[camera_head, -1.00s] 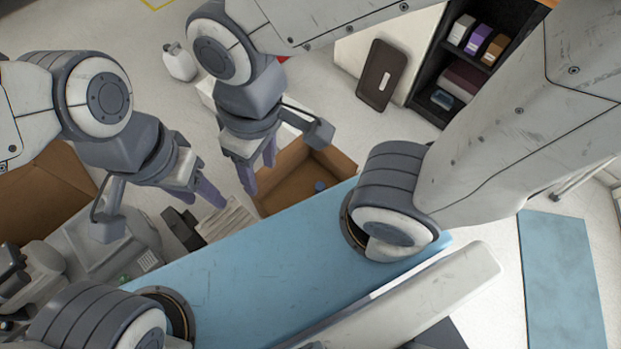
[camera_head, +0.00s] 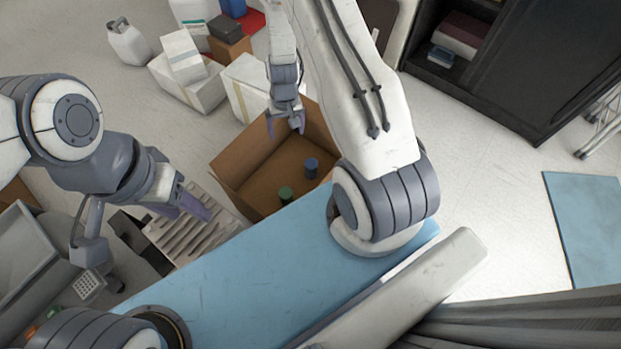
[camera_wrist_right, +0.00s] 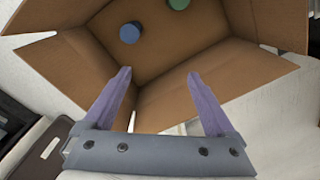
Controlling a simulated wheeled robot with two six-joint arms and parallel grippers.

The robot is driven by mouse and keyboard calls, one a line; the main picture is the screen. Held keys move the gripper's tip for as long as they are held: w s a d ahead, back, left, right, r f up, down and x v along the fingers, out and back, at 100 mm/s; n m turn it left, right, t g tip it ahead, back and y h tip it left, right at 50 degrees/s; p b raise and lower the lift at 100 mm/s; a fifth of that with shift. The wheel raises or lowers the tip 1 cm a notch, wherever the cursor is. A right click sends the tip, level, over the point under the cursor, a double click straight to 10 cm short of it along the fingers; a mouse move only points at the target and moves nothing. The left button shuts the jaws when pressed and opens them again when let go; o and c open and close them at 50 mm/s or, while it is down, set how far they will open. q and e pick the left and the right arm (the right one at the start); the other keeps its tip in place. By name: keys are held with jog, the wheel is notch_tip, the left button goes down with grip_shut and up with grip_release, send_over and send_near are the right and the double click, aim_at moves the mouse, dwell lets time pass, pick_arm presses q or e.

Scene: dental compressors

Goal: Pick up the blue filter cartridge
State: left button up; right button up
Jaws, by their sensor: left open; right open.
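The blue filter cartridge (camera_head: 311,168) stands inside an open cardboard box (camera_head: 232,172), toward the box's right side. A green cartridge (camera_head: 286,195) stands in the same box, nearer the blue surface. My right gripper (camera_head: 287,125) is over the far part of the box, open and empty. In the right wrist view, its two purple fingers (camera_wrist_right: 157,75) are spread apart and point into the box. The blue cartridge (camera_wrist_right: 129,33) shows beyond the fingertips, left of the green one (camera_wrist_right: 179,4). My left gripper (camera_head: 196,207) is away to the left, open and empty above a slatted tray.
The slatted tray (camera_head: 170,238) lies left of the box. A blue surface (camera_head: 250,262) runs along the near side. White cartons (camera_head: 185,85) and a white jug (camera_head: 128,42) stand at the back left. A dark cabinet (camera_head: 500,75) stands at the back right. The box walls surround the cartridges.

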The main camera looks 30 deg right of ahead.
jog(key=m+b, duration=0.2)
jog(key=b, duration=0.2)
send_over(311, 167)
jog(key=w, duration=0.2)
jog(key=f, duration=1.4)
jog(key=shift+s+d+f, duration=0.15)
jog(key=shift+d, duration=0.25)
jog(key=shift+f, duration=0.35)
notch_tip(311, 167, down, 10)
jog(key=b, duration=1)
jog(key=shift+s+d+r, duration=0.1)
pick_arm(q)
notch_tip(311, 167, down, 16)
pick_arm(e)
jog(key=shift+r, duration=0.1)
grip_shut()
jog(key=shift+r, duration=0.15)
